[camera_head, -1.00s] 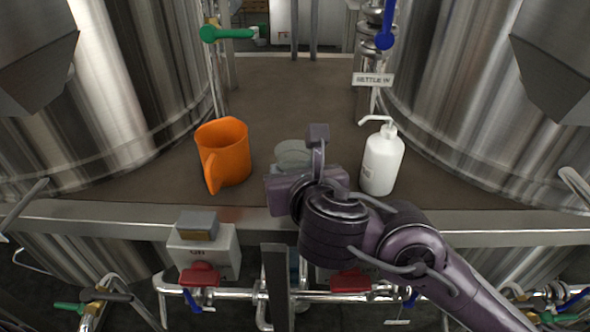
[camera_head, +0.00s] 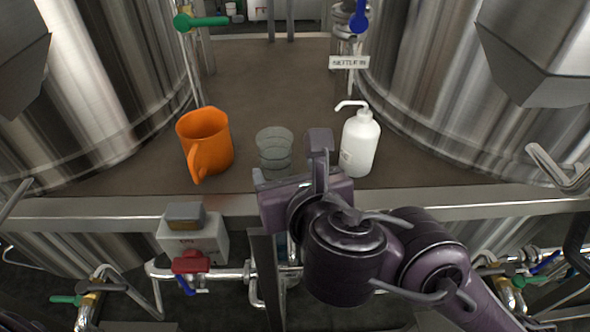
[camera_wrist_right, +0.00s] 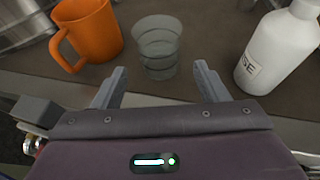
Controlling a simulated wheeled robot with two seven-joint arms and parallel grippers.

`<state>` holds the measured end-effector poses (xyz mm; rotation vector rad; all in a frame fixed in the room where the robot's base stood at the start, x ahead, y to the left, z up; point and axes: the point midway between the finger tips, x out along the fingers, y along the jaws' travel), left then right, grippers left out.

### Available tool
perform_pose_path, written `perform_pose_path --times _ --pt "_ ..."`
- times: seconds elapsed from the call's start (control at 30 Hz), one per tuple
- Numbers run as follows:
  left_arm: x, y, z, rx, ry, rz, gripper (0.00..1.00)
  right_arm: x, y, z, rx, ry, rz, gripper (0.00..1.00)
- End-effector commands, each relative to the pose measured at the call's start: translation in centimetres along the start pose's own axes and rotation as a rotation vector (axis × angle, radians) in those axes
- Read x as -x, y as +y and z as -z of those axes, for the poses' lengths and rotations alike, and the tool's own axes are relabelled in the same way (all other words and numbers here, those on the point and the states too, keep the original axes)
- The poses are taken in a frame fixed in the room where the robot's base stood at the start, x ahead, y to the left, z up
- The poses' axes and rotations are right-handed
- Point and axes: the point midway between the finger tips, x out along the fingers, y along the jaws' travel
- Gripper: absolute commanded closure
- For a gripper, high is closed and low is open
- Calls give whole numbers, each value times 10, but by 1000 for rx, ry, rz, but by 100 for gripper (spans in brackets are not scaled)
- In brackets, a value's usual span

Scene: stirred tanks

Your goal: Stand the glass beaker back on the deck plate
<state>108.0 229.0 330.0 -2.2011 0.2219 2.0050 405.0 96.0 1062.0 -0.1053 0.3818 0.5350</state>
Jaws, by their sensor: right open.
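The clear glass beaker (camera_head: 275,150) stands upright on the brown deck plate (camera_head: 262,88), between an orange jug and a white bottle. In the right wrist view the beaker (camera_wrist_right: 158,48) is just beyond the fingertips, near the middle of the gap. My right gripper (camera_head: 288,178) is open and empty, in front of the beaker over the deck's front edge. Its two fingers (camera_wrist_right: 160,80) stand apart in the right wrist view and do not touch the beaker. My left gripper is not in view.
The orange jug (camera_head: 207,143) stands left of the beaker and the white wash bottle (camera_head: 360,142) close on its right. Large steel tanks (camera_head: 88,80) flank the deck. Pipes, a box (camera_head: 193,235) and a red valve handle (camera_head: 191,262) lie below the front edge. The deck behind is clear.

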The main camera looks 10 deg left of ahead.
Motion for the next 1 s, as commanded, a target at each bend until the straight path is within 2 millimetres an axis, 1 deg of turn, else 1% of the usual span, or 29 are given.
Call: perform_pose_path --times 0.03,0.1,0.2,0.3,1.0 --pt "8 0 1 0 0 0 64 12 1 -3 -1 1 -3 33" --pt "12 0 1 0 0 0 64 22 0 -3 -2 1 -2 33" --pt "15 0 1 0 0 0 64 34 0 -2 -1 1 0 33" --pt "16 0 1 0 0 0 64 40 0 -1 1 0 0 33" --pt "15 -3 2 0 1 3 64 41 0 0 1 0 0 33"
